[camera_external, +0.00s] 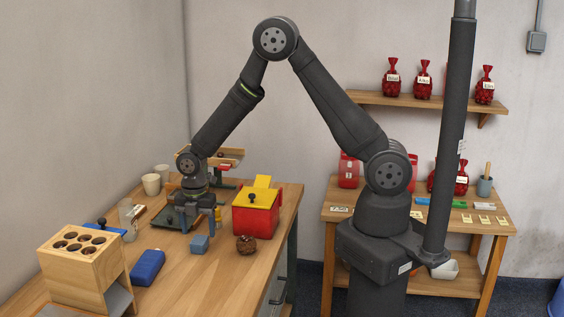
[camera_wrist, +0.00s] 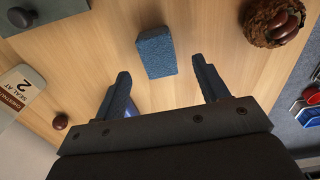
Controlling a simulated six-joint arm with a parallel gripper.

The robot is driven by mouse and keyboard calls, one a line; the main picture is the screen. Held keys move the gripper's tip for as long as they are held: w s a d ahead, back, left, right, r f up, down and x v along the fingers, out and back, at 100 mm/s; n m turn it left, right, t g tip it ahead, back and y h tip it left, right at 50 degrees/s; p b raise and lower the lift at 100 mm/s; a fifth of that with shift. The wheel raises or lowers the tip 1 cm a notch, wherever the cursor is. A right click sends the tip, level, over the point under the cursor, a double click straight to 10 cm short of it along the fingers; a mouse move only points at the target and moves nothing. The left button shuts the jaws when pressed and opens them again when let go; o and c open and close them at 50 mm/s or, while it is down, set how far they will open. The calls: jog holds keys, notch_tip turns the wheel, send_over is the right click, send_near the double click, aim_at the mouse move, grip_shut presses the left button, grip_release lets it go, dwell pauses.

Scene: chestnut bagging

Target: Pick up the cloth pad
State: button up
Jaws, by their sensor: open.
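The cloth pad looks to be a blue textured block. In the external view the pad (camera_external: 199,244) lies on the wooden table just on the near side of my gripper (camera_external: 192,222). In the wrist view the pad (camera_wrist: 156,52) lies beyond the fingertips, above the gap between them and left of its middle. My gripper (camera_wrist: 164,78) is open with nothing between its fingers, and it does not touch the pad. It points down over the table.
A woven brown holder (camera_wrist: 272,24) with a chestnut stands right of the pad. A red box (camera_external: 256,218) with a yellow top stands behind it. A larger blue item (camera_external: 147,267) and a wooden block with holes (camera_external: 82,266) are at the left. Bare table lies in front.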

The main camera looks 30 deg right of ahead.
aim_at(199, 240)
notch_tip(199, 240, down, 5)
jog(key=shift+w+r, duration=0.1)
jog(key=shift+w, duration=0.05)
jog(key=c, duration=1.1)
